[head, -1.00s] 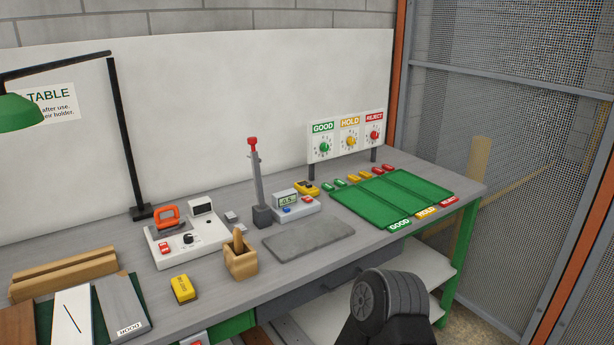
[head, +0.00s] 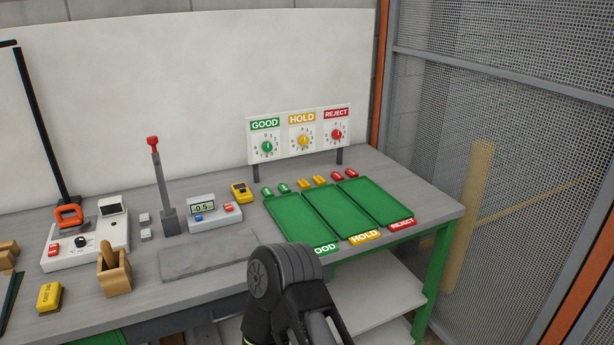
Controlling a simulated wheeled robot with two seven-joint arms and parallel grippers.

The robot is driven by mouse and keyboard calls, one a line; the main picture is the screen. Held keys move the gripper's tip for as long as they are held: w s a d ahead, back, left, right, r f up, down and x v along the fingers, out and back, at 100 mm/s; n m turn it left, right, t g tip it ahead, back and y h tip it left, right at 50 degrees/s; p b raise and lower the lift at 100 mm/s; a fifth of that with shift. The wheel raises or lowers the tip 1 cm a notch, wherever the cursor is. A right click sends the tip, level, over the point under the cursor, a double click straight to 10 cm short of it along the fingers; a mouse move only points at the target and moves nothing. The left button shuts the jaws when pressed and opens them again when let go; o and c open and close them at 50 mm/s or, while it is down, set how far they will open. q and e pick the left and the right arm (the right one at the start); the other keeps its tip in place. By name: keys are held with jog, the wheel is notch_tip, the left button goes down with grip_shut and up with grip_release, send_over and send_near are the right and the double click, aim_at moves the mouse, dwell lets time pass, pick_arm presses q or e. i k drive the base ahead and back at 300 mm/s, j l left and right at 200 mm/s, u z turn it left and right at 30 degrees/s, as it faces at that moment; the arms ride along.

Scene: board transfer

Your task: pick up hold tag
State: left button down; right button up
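Two small yellow hold tags lie side by side on the grey table behind the green trays, a left one (head: 304,183) and a right one (head: 319,180). They sit between a pair of green tags (head: 284,187) and a pair of red tags (head: 337,176). Nothing touches the yellow tags. A dark link of one of my arms rises at the bottom middle, in front of the table edge. No fingertips show, and neither of my grippers is in view.
Green trays (head: 338,214) carry GOOD, HOLD and REJECT labels; my arm covers part of the GOOD label. A dial board (head: 301,133) stands behind. Left are a meter (head: 214,215), a red-topped lever (head: 160,180) and a wooden holder (head: 114,275). A grey mat (head: 205,256) lies in front.

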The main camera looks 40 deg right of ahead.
aim_at(303, 184)
jog(key=k+l, duration=0.1)
jog(key=l, duration=0.3)
jog(key=k+l, duration=0.1)
jog(key=l, duration=0.3)
jog(key=k+l, duration=0.15)
jog(key=l, duration=0.25)
jog(key=k+l, duration=0.1)
jog(key=l, duration=0.35)
jog(key=k+l, duration=0.1)
jog(key=l, duration=0.3)
